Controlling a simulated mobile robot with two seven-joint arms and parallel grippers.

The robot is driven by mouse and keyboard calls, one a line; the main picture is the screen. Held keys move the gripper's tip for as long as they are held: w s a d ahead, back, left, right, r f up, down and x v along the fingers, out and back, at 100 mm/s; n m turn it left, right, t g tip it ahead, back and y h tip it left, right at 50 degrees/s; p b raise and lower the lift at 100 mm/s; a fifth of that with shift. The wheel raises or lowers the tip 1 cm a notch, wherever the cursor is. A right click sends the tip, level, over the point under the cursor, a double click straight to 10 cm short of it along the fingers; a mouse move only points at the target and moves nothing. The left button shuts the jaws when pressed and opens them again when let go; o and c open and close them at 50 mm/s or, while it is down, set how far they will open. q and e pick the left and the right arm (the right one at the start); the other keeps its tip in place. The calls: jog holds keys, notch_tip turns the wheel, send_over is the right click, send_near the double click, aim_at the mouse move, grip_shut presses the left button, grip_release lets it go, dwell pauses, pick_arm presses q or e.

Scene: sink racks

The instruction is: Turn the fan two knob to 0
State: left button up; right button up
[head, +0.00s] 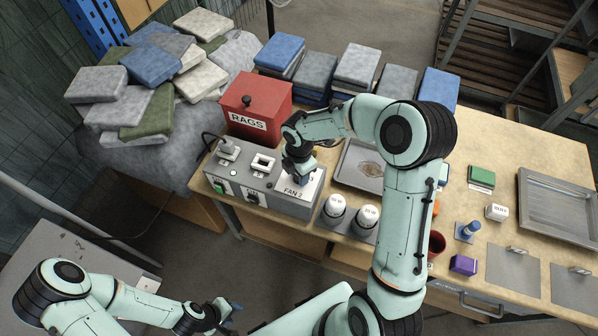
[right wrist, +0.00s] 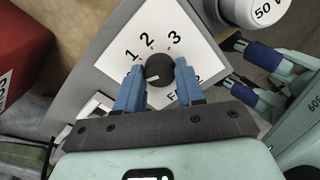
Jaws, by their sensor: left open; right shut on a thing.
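The fan two knob (right wrist: 158,67) is a small dark round knob with a short pale mark, on a white plate (right wrist: 200,55) with the numbers 1, 2 and 3 showing. In the head view my right gripper (head: 299,176) is over the white FAN 2 plate (head: 296,193) and hides the knob. My left gripper (head: 229,308) is open and empty, low in the head view, away from the panel.
The grey control box (head: 229,184) also carries a green switch (head: 219,188) and another dark knob (head: 252,198). A red RAGS box (head: 256,105) stands behind it. Folded cloths (head: 150,65) are piled at back left.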

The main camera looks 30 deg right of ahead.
dwell(0.3)
jog(key=o, duration=1)
jog(key=shift+o, duration=0.2)
jog(key=shift+r, duration=0.1)
pick_arm(q)
jog(key=shift+w+r+p, duration=0.55)
jog(key=shift+w+r, duration=0.25)
pick_arm(e)
notch_tip(320, 180, up, 13)
jog(key=shift+r, duration=0.15)
